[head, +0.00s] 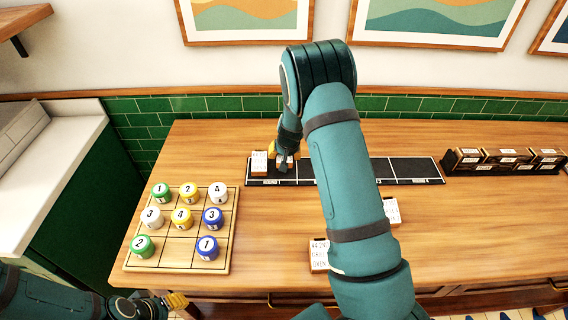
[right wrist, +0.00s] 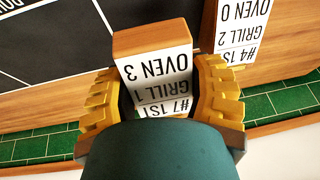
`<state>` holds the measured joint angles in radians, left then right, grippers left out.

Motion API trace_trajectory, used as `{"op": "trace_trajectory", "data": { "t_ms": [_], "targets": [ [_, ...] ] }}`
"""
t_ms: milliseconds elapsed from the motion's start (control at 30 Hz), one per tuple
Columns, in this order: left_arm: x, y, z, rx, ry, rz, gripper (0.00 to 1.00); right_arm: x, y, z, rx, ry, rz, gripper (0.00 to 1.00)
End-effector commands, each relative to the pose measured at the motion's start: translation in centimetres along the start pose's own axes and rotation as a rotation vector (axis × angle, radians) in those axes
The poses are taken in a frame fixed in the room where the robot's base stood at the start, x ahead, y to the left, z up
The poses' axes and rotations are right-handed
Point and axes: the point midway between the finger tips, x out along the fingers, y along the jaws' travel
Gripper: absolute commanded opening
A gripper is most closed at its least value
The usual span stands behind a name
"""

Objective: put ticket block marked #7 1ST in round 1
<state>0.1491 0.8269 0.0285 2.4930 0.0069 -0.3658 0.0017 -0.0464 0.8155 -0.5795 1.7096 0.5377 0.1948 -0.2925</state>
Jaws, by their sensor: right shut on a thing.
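The ticket block marked #7 1ST (right wrist: 162,72) is wooden with a white face reading GRILL 1, OVEN 3. My right gripper (right wrist: 165,100) is shut on it, with yellow fingers on both sides. In the head view my right gripper (head: 285,160) is over the left part of the long black rail (head: 354,172), just right of another block (head: 259,162). That block, marked #4 1S..., GRILL 2, OVEN 0, also shows in the right wrist view (right wrist: 243,25). Whether the held block touches the rail cannot be told. My left gripper (head: 177,300) is at the lower left, its opening unclear.
A wooden grid board (head: 180,253) with numbered round pieces lies at left. Two ticket blocks lie near my right arm, one in front (head: 319,255) and one partly hidden (head: 391,210). A dark rack of blocks (head: 505,160) stands at right. The rail's right part is empty.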

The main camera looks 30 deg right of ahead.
Motion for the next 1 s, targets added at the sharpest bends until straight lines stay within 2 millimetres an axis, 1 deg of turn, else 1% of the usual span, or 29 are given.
{"op": "trace_trajectory", "data": {
  "t_ms": [167,300,400,633,767,800,867,900,1000],
  "targets": [
    [0.2,-0.1,0.0,0.0,0.0,0.0,0.47,1.2,0.2,0.5,0.003,0.001,0.0,0.17],
    [0.4,-0.1,0.1,0.0,0.0,-0.001,0.47,3.0,0.4,1.3,0.002,0.0,0.001,0.17],
    [0.5,-0.2,0.1,0.0,0.0,-0.001,0.47,3.7,0.4,1.6,0.001,0.001,-0.001,0.17],
    [0.5,-0.1,0.1,0.0,0.0,-0.001,0.47,3.7,0.4,1.5,0.0,0.002,-0.001,0.17],
    [0.8,-0.3,0.1,0.0,0.0,-0.002,0.47,4.0,0.4,1.7,0.001,0.002,-0.001,0.17],
    [0.8,-0.3,0.1,0.0,0.0,-0.002,0.47,4.0,0.4,1.7,0.001,0.001,-0.001,0.66],
    [0.8,-0.3,0.1,0.0,0.0,-0.002,0.47,4.0,0.4,1.7,0.001,0.001,-0.001,0.87],
    [0.8,-0.2,0.1,0.0,0.0,-0.002,0.47,4.0,0.4,1.7,0.001,0.001,-0.001,0.89],
    [0.8,-0.2,0.1,0.0,0.0,-0.002,0.47,4.0,0.4,1.7,0.001,0.001,-0.001,0.89]
  ]
}}
